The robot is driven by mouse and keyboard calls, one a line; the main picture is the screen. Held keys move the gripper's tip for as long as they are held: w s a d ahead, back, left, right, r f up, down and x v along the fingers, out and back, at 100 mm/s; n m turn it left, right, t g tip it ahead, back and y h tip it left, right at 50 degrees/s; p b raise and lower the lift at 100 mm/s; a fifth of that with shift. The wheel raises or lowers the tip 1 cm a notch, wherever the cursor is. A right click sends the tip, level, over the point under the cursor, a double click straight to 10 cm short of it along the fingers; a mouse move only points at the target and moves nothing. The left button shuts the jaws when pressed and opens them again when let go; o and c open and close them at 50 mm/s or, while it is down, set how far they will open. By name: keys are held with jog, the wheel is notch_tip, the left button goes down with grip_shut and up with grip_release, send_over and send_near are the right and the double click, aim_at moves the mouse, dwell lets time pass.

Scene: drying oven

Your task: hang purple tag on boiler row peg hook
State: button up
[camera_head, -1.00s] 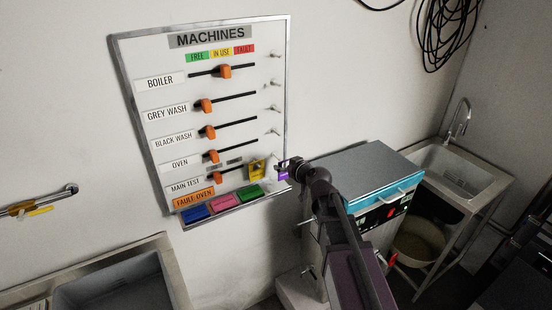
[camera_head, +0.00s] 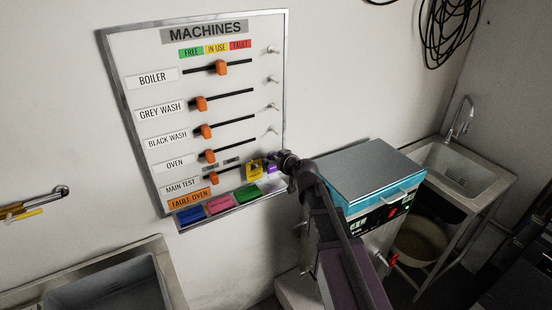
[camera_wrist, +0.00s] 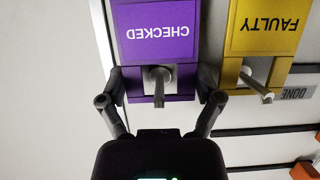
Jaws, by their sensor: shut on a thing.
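The purple tag (camera_head: 271,169), marked CHECKED, is at the lower right of the MACHINES board; the wrist view shows it upside down (camera_wrist: 155,14). My gripper (camera_head: 283,163) is at the tag's right side in the head view. In the wrist view its two fingers (camera_wrist: 160,92) are closed on both sides of the tag's frame. A metal peg (camera_wrist: 159,92) shows within the opening of that frame. The boiler row peg hook (camera_head: 272,49) is bare, at the top right of the board. My wrist hides part of the tag in the head view.
A yellow FAULTY tag (camera_head: 253,167) hangs on a peg close beside the purple one. Bare pegs (camera_head: 272,80) line the board's right side below the boiler row. Blue, pink and green blocks (camera_head: 219,204) lie along the bottom ledge. A teal-sided machine (camera_head: 372,180) stands at right.

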jog(key=shift+f, duration=0.3)
jog(key=o, duration=0.5)
jog(key=shift+r, duration=0.1)
jog(key=p+v, duration=0.4)
jog(key=v, duration=0.9)
jog(key=shift+s+d, duration=0.25)
jog(key=shift+s, duration=0.1)
